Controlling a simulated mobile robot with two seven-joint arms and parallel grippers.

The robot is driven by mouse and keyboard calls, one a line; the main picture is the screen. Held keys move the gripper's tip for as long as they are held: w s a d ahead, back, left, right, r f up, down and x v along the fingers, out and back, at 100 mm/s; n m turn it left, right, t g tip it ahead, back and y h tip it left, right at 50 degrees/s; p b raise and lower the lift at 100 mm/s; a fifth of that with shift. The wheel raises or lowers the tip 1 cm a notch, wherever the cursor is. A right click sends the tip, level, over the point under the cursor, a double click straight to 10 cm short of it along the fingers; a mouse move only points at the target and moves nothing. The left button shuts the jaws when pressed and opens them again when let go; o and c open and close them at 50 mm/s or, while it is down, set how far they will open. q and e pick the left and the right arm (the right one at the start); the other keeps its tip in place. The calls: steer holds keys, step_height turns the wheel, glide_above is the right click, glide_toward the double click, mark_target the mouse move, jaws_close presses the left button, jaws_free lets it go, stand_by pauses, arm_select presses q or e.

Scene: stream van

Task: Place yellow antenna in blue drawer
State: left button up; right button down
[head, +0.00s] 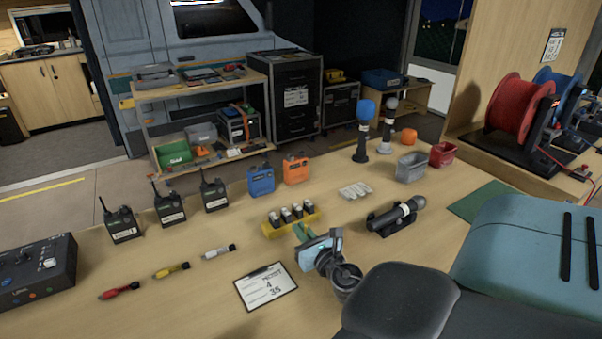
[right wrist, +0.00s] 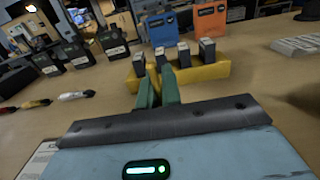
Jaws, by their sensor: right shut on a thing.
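A yellow antenna (head: 172,270) lies on the table between a red antenna (head: 119,290) and a white one (head: 219,251). It also shows at the left of the right wrist view (right wrist: 30,104). I cannot make out a blue drawer for certain. My right gripper (head: 302,229) has its green fingers at the front of a yellow holder (head: 291,225) with several small dark batteries (right wrist: 207,51) standing in it. The fingers (right wrist: 159,80) are close together, shut on what looks like a battery; the exact contact is partly hidden. My left gripper is not in view.
Several black radios (head: 168,204) stand behind the antennas, with a blue box (head: 261,181) and an orange box (head: 296,169) nearby. A clipboard (head: 266,287) lies left of my right gripper. A microphone (head: 396,217) in its cradle stands to the right. A control box (head: 36,271) sits far left.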

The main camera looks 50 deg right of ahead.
steer(key=shift+f, duration=0.2)
steer(key=c, duration=1.6)
jaws_free()
steer(key=shift+r, duration=0.35)
steer(key=v, duration=1.1)
steer(key=shift+s+f, duration=0.15)
steer(key=shift+f, duration=0.05)
steer(key=shift+s+a+r, duration=0.1)
steer(key=shift+s+a, duration=0.05)
steer(key=shift+s, duration=0.2)
